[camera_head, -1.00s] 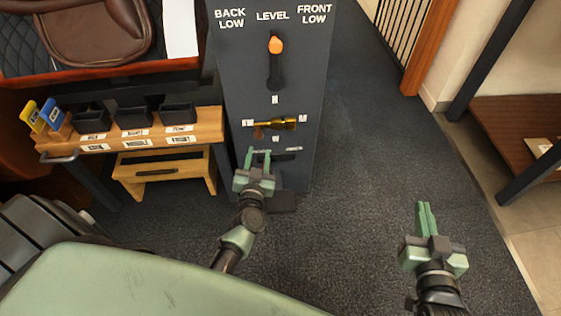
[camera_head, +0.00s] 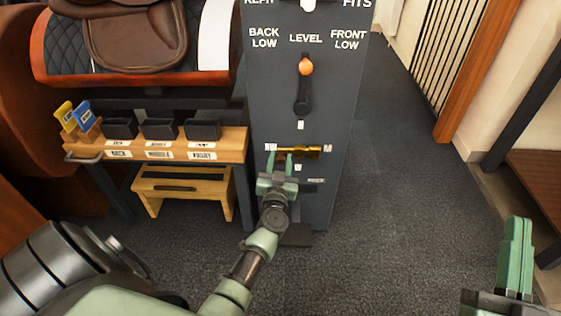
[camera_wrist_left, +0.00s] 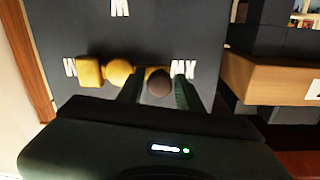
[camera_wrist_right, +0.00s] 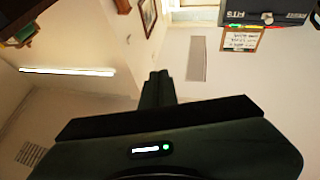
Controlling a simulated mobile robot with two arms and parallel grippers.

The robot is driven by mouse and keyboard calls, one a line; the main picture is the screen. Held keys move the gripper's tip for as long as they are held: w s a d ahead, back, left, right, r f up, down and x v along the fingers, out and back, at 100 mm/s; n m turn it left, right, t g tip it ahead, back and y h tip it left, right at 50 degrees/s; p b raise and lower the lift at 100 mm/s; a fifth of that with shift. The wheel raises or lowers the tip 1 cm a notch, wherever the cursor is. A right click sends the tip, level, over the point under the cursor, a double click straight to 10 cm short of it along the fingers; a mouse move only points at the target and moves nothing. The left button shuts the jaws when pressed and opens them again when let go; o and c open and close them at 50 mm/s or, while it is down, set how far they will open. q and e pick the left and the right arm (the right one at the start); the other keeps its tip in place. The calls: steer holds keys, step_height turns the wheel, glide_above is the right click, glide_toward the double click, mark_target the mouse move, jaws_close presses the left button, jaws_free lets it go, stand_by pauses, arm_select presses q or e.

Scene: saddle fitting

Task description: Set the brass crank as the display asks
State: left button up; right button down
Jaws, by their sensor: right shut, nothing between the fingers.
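The brass crank (camera_head: 308,152) sits on the front of the dark panel (camera_head: 345,110). Small white labels, too small to read in the head view, surround it left, right, above and below. Its arm lies about level, with the brown knob toward the left label. The left wrist view shows its brass block (camera_wrist_left: 90,71) and the knob (camera_wrist_left: 160,84). My left gripper (camera_head: 278,157) is open at the crank's left end; its fingers stand either side of the knob, with gaps visible. My right gripper (camera_head: 517,222) is shut and empty at the far right, away from the panel.
Above the crank, an orange-knobbed lever (camera_head: 305,68) points up to LEVEL, between BACK LOW and FRONT LOW. A wooden shelf (camera_head: 235,145) with black bins and a stool (camera_head: 185,178) stand left. A brown saddle (camera_head: 140,35) is behind. Carpet right of the panel is clear.

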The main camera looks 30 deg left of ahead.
arm_select(q)
steer(key=shift+w+a, duration=0.15)
steer(key=shift+w, duration=0.15)
jaws_close()
stand_by(1.4)
